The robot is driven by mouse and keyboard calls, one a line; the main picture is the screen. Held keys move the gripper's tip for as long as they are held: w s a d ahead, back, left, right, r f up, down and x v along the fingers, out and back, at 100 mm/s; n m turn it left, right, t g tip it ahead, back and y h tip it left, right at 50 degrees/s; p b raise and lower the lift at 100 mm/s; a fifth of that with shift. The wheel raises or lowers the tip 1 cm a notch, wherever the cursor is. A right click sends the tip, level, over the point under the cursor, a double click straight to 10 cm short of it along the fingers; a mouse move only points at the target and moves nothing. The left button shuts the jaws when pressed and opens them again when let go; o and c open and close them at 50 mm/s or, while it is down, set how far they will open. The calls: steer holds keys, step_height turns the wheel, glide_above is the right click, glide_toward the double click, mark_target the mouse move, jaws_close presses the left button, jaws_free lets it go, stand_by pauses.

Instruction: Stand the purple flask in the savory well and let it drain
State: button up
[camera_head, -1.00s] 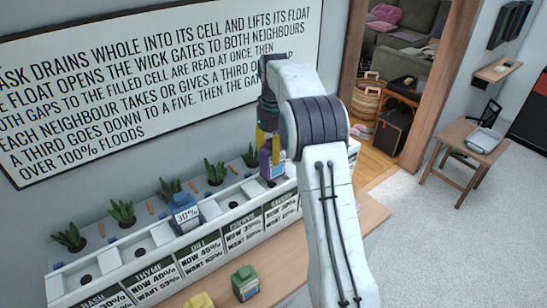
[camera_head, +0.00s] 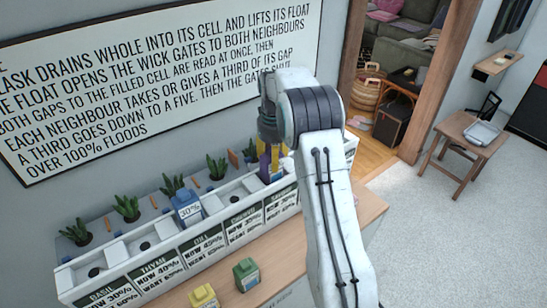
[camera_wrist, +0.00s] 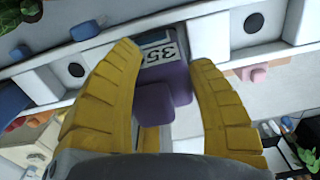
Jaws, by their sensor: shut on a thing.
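The purple flask (camera_head: 265,172) is at the right part of the white planter rack, partly hidden by my arm. My gripper (camera_wrist: 172,62) has its yellow fingers around the flask, which also shows in the wrist view (camera_wrist: 176,78) with a "35" label. In the head view the flask is upright over or in a cell near the rack's right end; I cannot tell whether it is seated. The savory well's name is not readable; the rightmost front panel (camera_head: 282,205) is partly covered by my arm.
A blue flask (camera_head: 187,209) stands in a middle cell of the rack (camera_head: 112,252). A green flask (camera_head: 246,274) and a yellow flask (camera_head: 203,296) stand on the wooden counter in front. Several plants line the back. A rules board (camera_head: 160,75) hangs above.

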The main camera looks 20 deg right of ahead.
steer(key=shift+f, duration=0.1)
steer(key=o, duration=1.2)
